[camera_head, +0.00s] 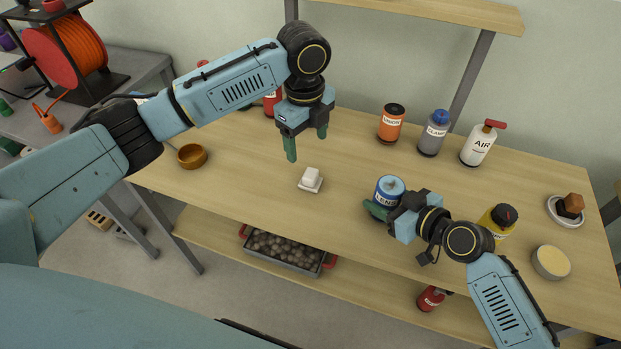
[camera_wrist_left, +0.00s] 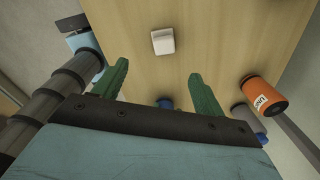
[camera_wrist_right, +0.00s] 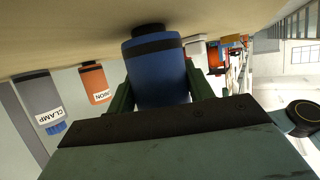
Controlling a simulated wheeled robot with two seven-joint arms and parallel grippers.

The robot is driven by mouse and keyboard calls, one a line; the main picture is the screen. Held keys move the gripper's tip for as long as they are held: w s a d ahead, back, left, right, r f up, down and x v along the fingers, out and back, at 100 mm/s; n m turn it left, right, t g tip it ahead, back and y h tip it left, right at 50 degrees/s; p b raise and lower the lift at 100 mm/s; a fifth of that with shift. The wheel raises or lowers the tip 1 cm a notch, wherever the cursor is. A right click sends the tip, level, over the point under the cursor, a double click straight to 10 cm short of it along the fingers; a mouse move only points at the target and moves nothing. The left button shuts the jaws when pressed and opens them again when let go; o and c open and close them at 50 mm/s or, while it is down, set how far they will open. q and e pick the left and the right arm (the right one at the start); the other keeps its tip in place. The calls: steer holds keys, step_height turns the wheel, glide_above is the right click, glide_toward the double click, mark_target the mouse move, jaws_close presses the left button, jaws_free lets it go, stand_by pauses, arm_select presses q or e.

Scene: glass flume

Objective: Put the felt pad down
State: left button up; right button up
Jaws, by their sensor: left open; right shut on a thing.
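A small white block on a thin pale base, which looks like the felt pad (camera_head: 311,176), rests on the table near its front edge; it also shows in the left wrist view (camera_wrist_left: 163,41). My left gripper (camera_head: 306,145) is open and empty, above the table and just behind the white block; its green fingers point down. My right gripper (camera_head: 377,208) is shut on a blue can (camera_head: 390,188) with a partly readable label. The can sits between the green fingers in the right wrist view (camera_wrist_right: 157,75). I cannot tell whether it touches the table.
An orange can (camera_head: 391,124), a grey clamp bottle (camera_head: 433,134) and a white air bottle (camera_head: 478,145) stand behind. A yellow bottle (camera_head: 497,221), pale tub (camera_head: 551,262) and plate with brown blocks (camera_head: 566,212) are right. An orange-brown bowl (camera_head: 192,156) is left. Table (camera_head: 250,178) is clear left of the block.

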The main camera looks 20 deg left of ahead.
mark_target(308, 177)
arm_select(q)
step_height(308, 177, down, 7)
steer(key=m, duration=1.3)
steer(key=f, duration=0.4)
steer(key=shift+s+d, duration=0.15)
steer(key=shift+d, duration=0.1)
steer(key=shift+f, duration=0.65)
steer(key=c, duration=1.1)
step_height(308, 177, up, 10)
steer(key=shift+r, duration=0.1)
steer(key=shift+c, duration=0.2)
steer(key=shift+s+d, duration=0.1)
steer(key=shift+d, duration=0.15)
steer(key=s+d+f, duration=0.2)
steer(key=d+f, duration=0.1)
steer(key=s+d+f, duration=0.1)
steer(key=d+f, duration=0.1)
steer(key=shift+d+f, duration=0.15)
steer(key=shift+w+f, duration=0.1)
steer(key=shift+f, duration=2.2)
